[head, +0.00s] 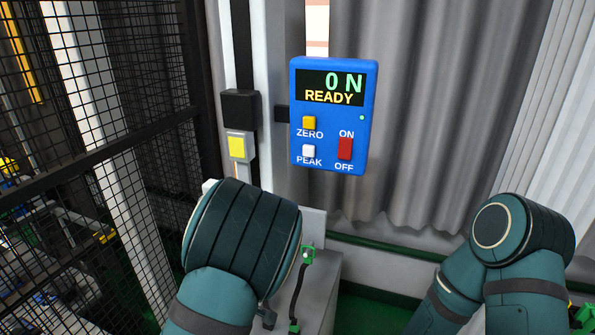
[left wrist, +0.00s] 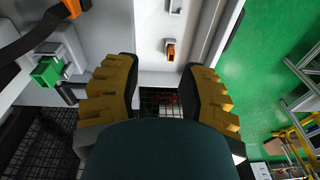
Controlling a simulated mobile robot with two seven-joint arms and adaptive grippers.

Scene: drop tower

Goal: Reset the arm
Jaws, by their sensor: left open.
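My left arm (head: 240,225) reaches up at the lower middle of the head view, and its gripper is hidden there. In the left wrist view my left gripper (left wrist: 158,92) is open, with two yellow-and-black fingers apart and nothing between them. Beyond them is a pale grey surface with a small orange part (left wrist: 170,50). My right arm (head: 520,240) is bent at the lower right of the head view; its gripper is out of sight. A blue display box (head: 333,115) reads "0 N" and "READY", with a yellow ZERO button, white PEAK button and red ON/OFF switch.
Black mesh fencing (head: 80,120) stands on the left. A grey box with a yellow face (head: 237,147) is on the post beside the display. A green connector (head: 308,256) with a black cable sits by the left arm. A grey curtain (head: 440,110) hangs behind.

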